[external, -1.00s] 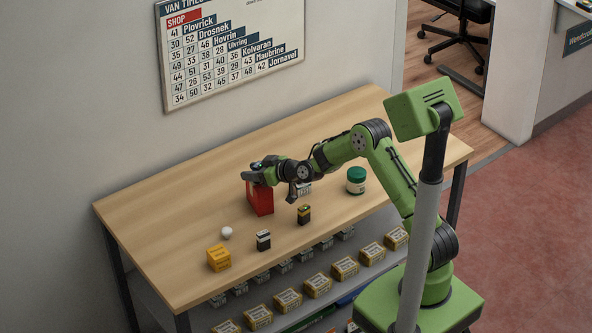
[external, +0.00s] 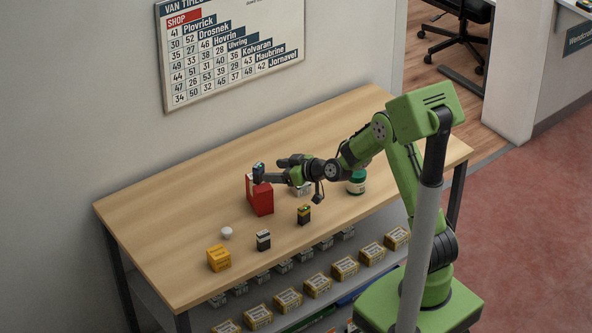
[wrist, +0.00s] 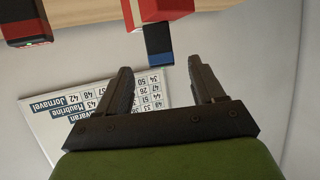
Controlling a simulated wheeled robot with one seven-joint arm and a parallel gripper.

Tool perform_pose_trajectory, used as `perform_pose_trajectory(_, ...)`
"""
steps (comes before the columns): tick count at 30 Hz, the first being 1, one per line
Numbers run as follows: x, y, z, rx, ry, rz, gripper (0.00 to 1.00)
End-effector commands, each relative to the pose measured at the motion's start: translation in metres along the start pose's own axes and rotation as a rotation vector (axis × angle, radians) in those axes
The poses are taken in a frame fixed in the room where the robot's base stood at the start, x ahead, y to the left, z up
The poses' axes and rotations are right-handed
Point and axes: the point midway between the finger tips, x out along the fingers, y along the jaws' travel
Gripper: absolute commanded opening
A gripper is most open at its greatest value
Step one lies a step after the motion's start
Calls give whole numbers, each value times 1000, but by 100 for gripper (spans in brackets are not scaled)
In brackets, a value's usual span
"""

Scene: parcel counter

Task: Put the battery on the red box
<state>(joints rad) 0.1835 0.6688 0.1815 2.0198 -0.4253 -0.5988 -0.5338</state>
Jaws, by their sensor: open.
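The red box (external: 260,197) stands on the wooden counter, and its red side also shows at the top of the wrist view (wrist: 160,10). A dark battery with a blue end (external: 259,169) stands upright on top of the red box. In the wrist view this battery (wrist: 158,43) points toward the space between my fingers, just beyond their tips. My gripper (external: 274,170) is open and empty, to the right of the battery; its two fingers (wrist: 160,75) show apart, with a gap to the battery.
A green-lidded jar (external: 357,184) is at right. The counter's left side (external: 150,210) is clear.

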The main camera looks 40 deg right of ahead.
Motion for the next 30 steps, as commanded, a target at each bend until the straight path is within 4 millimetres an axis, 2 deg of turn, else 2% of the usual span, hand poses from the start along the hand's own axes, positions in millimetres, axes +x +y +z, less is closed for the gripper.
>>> perform_pose_trajectory(1,-10,1,1,0,1,2,68)
perform_pose_trajectory(4,-24,0,1,0,0,1,68)
perform_pose_trajectory(13,-35,-3,-4,-10,-12,-7,68)
perform_pose_trajectory(16,-60,-15,-18,-43,-74,-25,68)
perform_pose_trajectory(20,-123,-32,-31,-75,-229,-13,68)
perform_pose_trajectory(23,-186,-40,-30,-58,-356,41,68)
perform_pose_trajectory(27,-285,-51,-11,42,-516,158,68)
perform_pose_trajectory(30,-345,-58,12,146,-599,234,68)
